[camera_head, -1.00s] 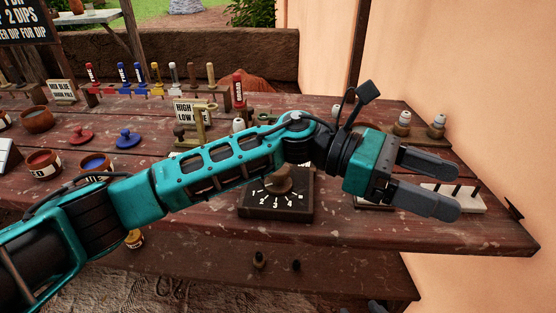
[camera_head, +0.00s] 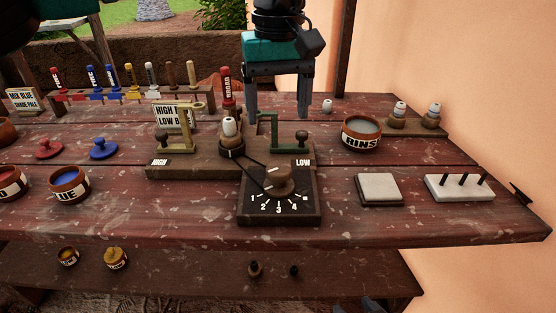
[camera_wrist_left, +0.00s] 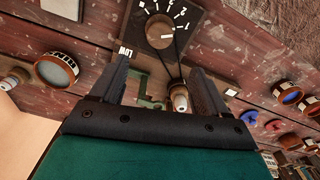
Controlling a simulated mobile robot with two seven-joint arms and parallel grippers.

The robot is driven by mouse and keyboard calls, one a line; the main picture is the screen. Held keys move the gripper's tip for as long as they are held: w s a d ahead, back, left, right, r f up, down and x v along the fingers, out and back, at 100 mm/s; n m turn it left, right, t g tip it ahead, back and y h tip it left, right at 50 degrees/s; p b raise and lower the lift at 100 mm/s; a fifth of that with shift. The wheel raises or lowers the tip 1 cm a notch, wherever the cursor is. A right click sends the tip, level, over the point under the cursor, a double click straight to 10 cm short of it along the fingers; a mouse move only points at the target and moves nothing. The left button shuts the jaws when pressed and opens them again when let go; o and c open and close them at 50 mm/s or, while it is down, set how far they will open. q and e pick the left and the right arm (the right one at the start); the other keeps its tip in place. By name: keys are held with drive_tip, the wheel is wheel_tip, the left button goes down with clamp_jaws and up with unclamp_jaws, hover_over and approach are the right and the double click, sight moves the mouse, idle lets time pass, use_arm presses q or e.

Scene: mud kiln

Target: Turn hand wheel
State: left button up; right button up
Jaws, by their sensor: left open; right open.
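No part is labelled as a hand wheel. A round brown knob (camera_head: 278,181) sits on a dark dial box (camera_head: 279,215) marked with numbers. A thin cord runs from it to a white-topped spindle (camera_head: 229,128). A green crank handle (camera_head: 290,137) stands beside the LOW label, and a brass-coloured one (camera_head: 180,126) beside HIGH. My left gripper (camera_head: 278,114) is open and empty, pointing down behind the green crank. The left wrist view shows its spread fingers (camera_wrist_left: 160,68), with the knob (camera_wrist_left: 160,31) beyond and the green crank (camera_wrist_left: 150,102) between them. My right gripper is out of view.
A RINSE bowl (camera_head: 362,132) stands right of the crank board, with white-topped spindles (camera_head: 400,112) behind. A pale tile (camera_head: 379,188) and a pegged white block (camera_head: 459,187) lie front right. Red and blue bowls and lids are left. A plaster wall (camera_head: 470,60) bounds the right side.

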sight(278, 166)
use_arm(q)
wheel_tip(278, 166, down, 11)
drive_tip(key=shift+f+b, duration=0.1)
drive_tip(key=shift+b, duration=0.85)
drive_tip(key=shift+c, duration=0.2)
drive_tip(key=c, duration=1)
